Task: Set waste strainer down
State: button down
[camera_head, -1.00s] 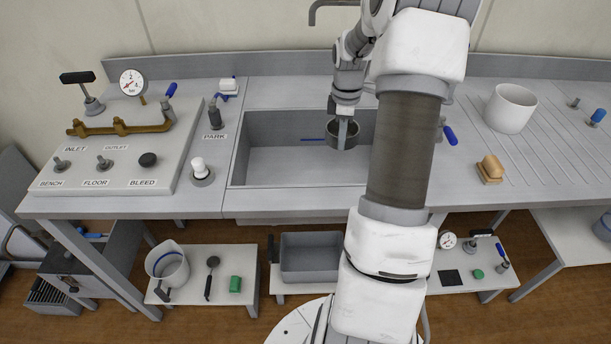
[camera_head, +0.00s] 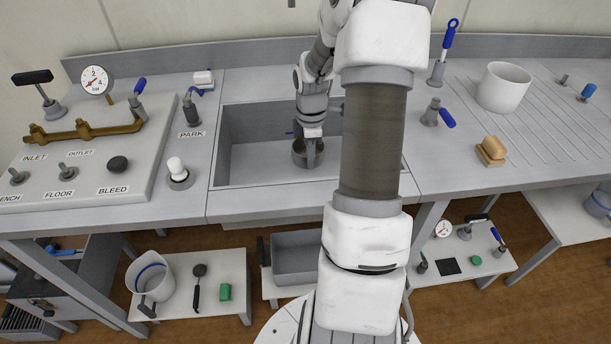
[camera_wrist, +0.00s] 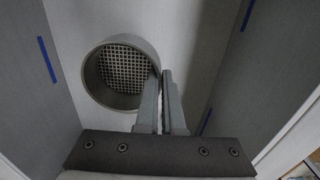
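The waste strainer is a round grey cup with a mesh bottom (camera_wrist: 125,68). My gripper (camera_wrist: 161,76) is shut on its rim, with the rim wall between the narrow fingertips. In the head view the strainer (camera_head: 299,157) hangs upright from my gripper (camera_head: 312,152) inside the grey sink basin (camera_head: 250,165). Whether its bottom touches the basin floor cannot be told. My arm hides the right part of the basin. In the wrist view the mesh faces me and the pale basin floor shows around the cup.
Blue marks (camera_wrist: 47,60) line the basin walls. Left of the basin stand a white-capped knob (camera_head: 177,170) and the PARK valve (camera_head: 191,108). To the right are a blue-handled tap (camera_head: 436,114), a white pot (camera_head: 503,87) and a brush (camera_head: 491,151). The basin's left floor is clear.

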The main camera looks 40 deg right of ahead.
jog(key=shift+a+f, duration=0.45)
jog(key=shift+a, duration=0.25)
jog(key=shift+w+f+b, duration=0.1)
jog(key=shift+f+b, duration=0.55)
jog(key=shift+f, duration=1.3)
jog(key=shift+f, duration=0.15)
jog(key=c, duration=1)
grip_release()
jog(key=shift+c, duration=0.2)
notch_tip(320, 180, up, 12)
jog(key=p, duration=0.3)
